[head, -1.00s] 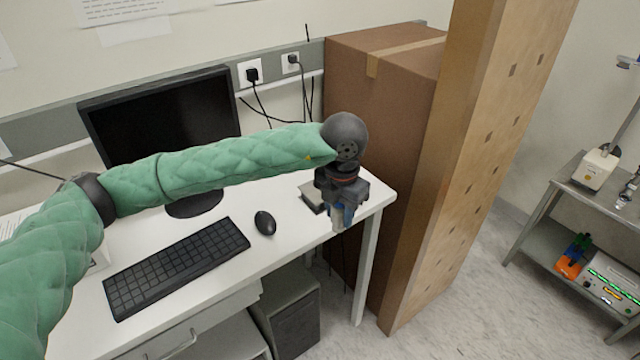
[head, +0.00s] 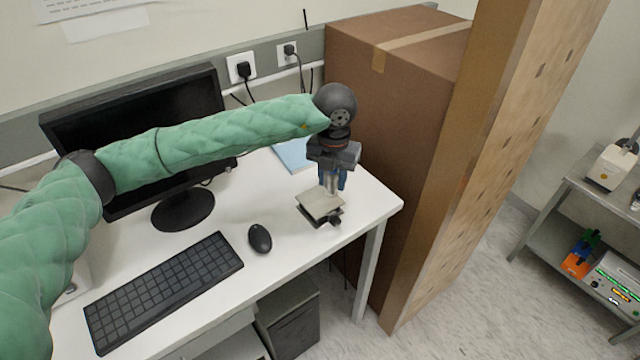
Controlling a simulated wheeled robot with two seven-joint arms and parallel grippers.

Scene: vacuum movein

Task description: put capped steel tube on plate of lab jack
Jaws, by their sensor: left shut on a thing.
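My left gripper (head: 333,180) points down over the right end of the white desk, its fingers blue. It is shut on the capped steel tube (head: 329,183), a small grey upright piece between the fingers, partly hidden by them. The lab jack (head: 318,203), with a pale square plate and a dark knob at its front right, stands on the desk just below the gripper. The tube is at the plate's back right in the picture; I cannot tell whether it touches the plate. My right gripper is not in view.
A keyboard (head: 165,290), a mouse (head: 260,238) and a monitor (head: 140,130) are on the desk (head: 220,212). A light blue item (head: 292,154) lies behind the jack. A tall cardboard box (head: 385,110) stands close to the desk's right end. A metal cart (head: 590,195) is far right.

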